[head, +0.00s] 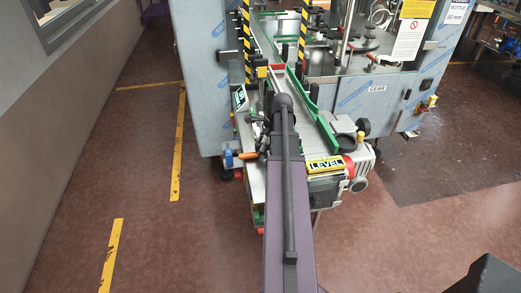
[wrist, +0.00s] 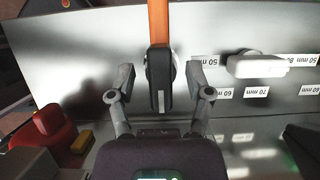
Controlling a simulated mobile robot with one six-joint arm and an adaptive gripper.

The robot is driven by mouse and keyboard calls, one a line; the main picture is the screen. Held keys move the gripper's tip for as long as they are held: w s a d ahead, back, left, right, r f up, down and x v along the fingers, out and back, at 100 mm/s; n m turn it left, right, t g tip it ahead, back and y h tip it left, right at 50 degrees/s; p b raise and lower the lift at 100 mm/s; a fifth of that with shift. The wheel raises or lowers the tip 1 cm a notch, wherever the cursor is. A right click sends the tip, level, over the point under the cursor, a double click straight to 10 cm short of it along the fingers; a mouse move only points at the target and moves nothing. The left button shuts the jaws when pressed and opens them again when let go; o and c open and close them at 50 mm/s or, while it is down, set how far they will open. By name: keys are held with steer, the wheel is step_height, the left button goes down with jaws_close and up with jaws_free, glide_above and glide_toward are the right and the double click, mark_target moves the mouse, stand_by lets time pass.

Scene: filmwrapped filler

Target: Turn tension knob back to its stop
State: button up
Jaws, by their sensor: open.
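In the wrist view my gripper (wrist: 162,84) is open, its two dark fingers apart. Between them is a black elongated piece (wrist: 160,85) with a round silvery rim behind it. An orange bar (wrist: 158,24) runs up from it to the top edge. I see a gap on both sides of the black piece. No label marks the tension knob, so I cannot tell for sure whether this is it. In the head view my arm hides most of this spot. An orange handle (head: 247,156) with a blue knob (head: 228,159) shows left of the arm.
A red and yellow part (wrist: 65,130) is at left.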

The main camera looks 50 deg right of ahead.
steer(key=shift+w+a+f+b, duration=0.2)
steer(key=shift+f+b, duration=0.15)
steer(key=shift+f, duration=0.25)
jaws_close()
